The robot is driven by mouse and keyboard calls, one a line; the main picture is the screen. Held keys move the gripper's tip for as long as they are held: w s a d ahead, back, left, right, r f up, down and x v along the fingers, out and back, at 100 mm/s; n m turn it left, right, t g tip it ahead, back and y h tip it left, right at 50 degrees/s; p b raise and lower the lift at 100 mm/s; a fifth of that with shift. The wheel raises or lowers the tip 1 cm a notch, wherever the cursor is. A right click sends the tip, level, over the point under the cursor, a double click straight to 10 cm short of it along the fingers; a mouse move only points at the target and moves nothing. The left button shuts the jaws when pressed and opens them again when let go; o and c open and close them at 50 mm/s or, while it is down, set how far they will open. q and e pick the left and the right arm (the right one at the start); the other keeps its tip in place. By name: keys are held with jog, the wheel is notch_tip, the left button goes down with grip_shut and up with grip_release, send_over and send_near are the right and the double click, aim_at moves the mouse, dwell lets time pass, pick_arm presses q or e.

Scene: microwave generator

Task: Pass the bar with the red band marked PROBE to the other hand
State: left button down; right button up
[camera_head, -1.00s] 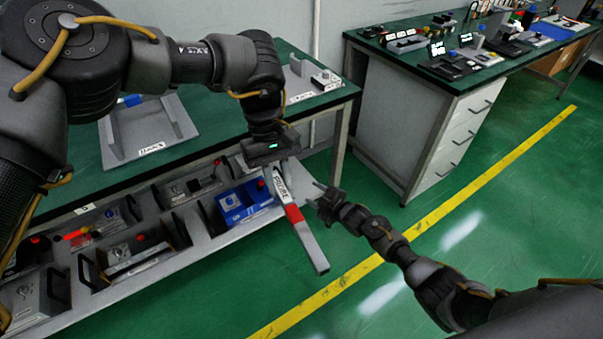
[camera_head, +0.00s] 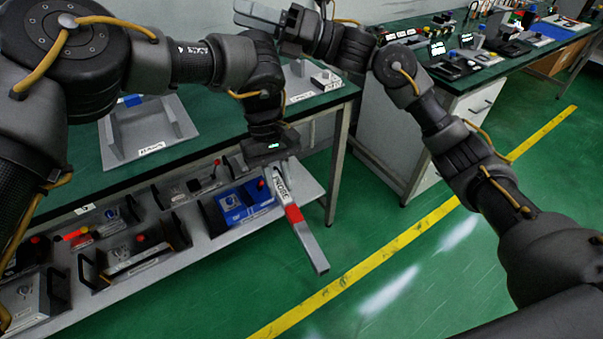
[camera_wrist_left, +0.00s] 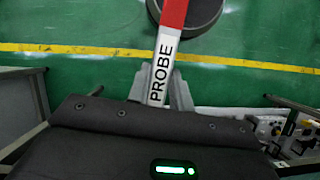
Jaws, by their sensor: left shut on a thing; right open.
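The bar (camera_head: 311,246) hangs tilted below my left gripper (camera_head: 278,168). It has a white part lettered PROBE, a red band (camera_head: 294,213) and a grey lower end. My left gripper is shut on the white end, and the bar is clear of the shelf and floor. In the left wrist view the bar (camera_wrist_left: 160,75) runs up from between the left fingers, its red band at the top edge. My right gripper (camera_head: 265,14) is open and empty at the top of the head view, pointing left, apart from the bar and above it in the picture.
A green bench (camera_head: 215,103) with a grey fixture (camera_head: 116,137) stands behind my left arm. Its lower shelf (camera_head: 250,220) holds a blue unit (camera_head: 240,203) and several grey boxes. Another bench (camera_head: 460,78) stands at the back right. The floor right of the bar is open.

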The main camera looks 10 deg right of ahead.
jog(key=s+a+r+n+g+h, duration=0.1)
jog(key=s+a+r+n+g, duration=0.1)
jog(key=s+r+n+g, duration=0.35)
jog(key=s+a+r+n+g+h, duration=0.1)
jog(key=s+r+n+g+h, duration=0.15)
jog(key=s+n, duration=0.55)
jog(key=s+f+n+h, duration=0.3)
jog(key=s+n+h, duration=0.3)
jog(key=s, duration=0.7)
pick_arm(q)
jog(key=shift+s+d, duration=0.1)
jog(key=shift+r, duration=0.1)
jog(key=shift+w+a, duration=0.25)
jog(key=shift+s+d, duration=0.15)
pick_arm(e)
jog(key=n+t+h, duration=0.4)
jog(key=n+h, duration=0.6)
jog(key=h, duration=0.2)
send_over(301, 225)
notch_tip(301, 225, down, 21)
pick_arm(q)
jog(key=shift+s, duration=0.1)
pick_arm(e)
notch_tip(301, 225, down, 12)
jog(key=shift+f, duration=0.15)
